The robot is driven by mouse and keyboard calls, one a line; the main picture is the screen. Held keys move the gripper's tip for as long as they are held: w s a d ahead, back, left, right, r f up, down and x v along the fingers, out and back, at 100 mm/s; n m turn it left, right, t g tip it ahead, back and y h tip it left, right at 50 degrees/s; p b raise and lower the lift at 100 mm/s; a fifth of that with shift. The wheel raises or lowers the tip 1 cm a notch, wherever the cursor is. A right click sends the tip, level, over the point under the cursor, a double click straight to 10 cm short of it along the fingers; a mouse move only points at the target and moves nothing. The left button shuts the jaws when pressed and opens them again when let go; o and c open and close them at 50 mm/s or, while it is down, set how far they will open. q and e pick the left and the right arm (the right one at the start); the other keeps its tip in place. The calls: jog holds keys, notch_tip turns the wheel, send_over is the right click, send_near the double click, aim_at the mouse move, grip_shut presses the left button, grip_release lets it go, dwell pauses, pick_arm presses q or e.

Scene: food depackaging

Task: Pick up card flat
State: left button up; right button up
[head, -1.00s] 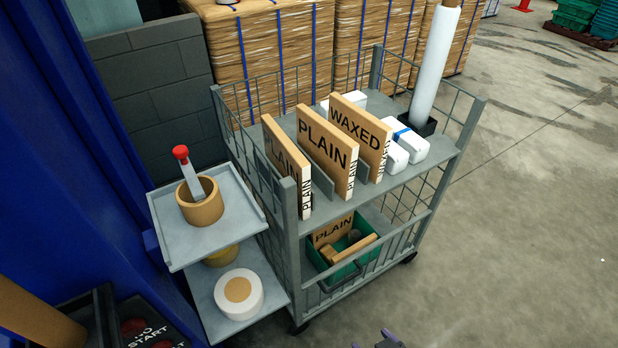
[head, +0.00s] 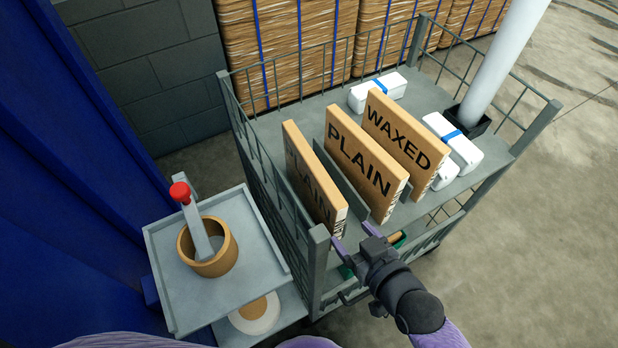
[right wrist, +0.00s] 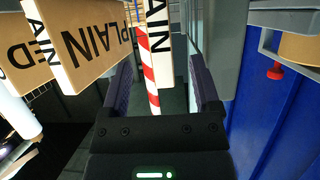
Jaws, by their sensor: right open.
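Three tan card flats stand on edge, apart, on the cart's upper shelf: a left PLAIN flat (head: 312,180), a middle PLAIN flat (head: 362,165) and a WAXED flat (head: 405,135). My right gripper (head: 354,236) is open at the shelf's near edge, close to the near end of the left PLAIN flat. In the right wrist view the open fingers (right wrist: 161,88) show with a PLAIN flat (right wrist: 157,38) ahead of the gap; I cannot tell whether it is between them. The middle PLAIN flat (right wrist: 85,45) shows to its left. My left gripper is out of view.
The grey wire cart (head: 318,262) has mesh sides and corner posts near my right arm. A side tray (head: 170,250) holds a tan pot (head: 207,262) with a red-knobbed tool. Floor at right is clear.

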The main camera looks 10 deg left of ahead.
aim_at(341, 222)
jog(key=b+x, duration=0.2)
jog(key=x, duration=0.4)
jog(key=shift+w+a+f, duration=0.1)
jog(key=shift+w+f, duration=0.05)
jog(key=shift+f, duration=0.1)
jog(key=shift+w+a, duration=0.25)
jog(key=shift+w, duration=0.1)
grip_shut()
